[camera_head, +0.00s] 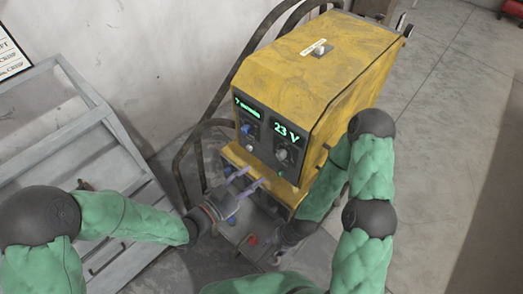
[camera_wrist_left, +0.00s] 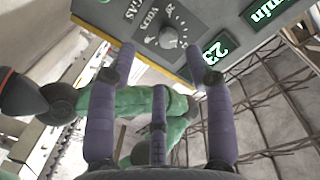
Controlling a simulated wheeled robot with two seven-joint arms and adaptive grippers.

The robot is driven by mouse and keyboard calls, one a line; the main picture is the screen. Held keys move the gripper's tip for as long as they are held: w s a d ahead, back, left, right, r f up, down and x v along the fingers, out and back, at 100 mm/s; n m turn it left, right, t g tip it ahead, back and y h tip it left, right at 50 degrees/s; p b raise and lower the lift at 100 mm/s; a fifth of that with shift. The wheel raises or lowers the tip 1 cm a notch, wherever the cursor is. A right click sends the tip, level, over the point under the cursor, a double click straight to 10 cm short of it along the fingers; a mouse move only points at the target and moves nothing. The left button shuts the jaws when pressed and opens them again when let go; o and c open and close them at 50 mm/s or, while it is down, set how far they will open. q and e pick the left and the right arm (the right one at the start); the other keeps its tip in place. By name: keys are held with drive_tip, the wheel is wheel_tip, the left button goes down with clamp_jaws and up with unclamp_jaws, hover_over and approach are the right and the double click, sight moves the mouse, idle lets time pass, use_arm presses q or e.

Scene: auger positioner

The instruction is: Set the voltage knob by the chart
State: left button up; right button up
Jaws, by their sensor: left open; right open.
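A yellow welding machine (camera_head: 310,65) has a dark front panel with a green display reading 23 V (camera_head: 286,132) and a smaller green display (camera_head: 247,109) to its left. A pale knob (camera_head: 281,154) sits under the 23 V display; a blue knob (camera_head: 246,130) sits under the other. My left gripper (camera_head: 250,179) is open and empty, just below and in front of the panel. In the left wrist view a grey knob (camera_wrist_left: 172,37) lies ahead of the spread purple fingers, not between them. My right gripper (camera_head: 275,258) is low by the machine's front, open, its fingers hard to make out.
A chart (camera_head: 12,55) hangs on the left wall, only partly in view. A grey metal frame (camera_head: 100,135) stands at left. Dark tube rails (camera_head: 190,150) curve beside the machine. Open concrete floor (camera_head: 440,130) lies to the right.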

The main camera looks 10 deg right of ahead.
sight(278, 157)
use_arm(q)
drive_tip(key=shift+m+h, duration=0.4)
drive_tip(key=x, duration=0.3)
drive_tip(key=r+x, duration=0.1)
drive_tip(key=x, duration=0.6)
drive_tip(key=shift+d+r, duration=0.3)
clamp_jaws()
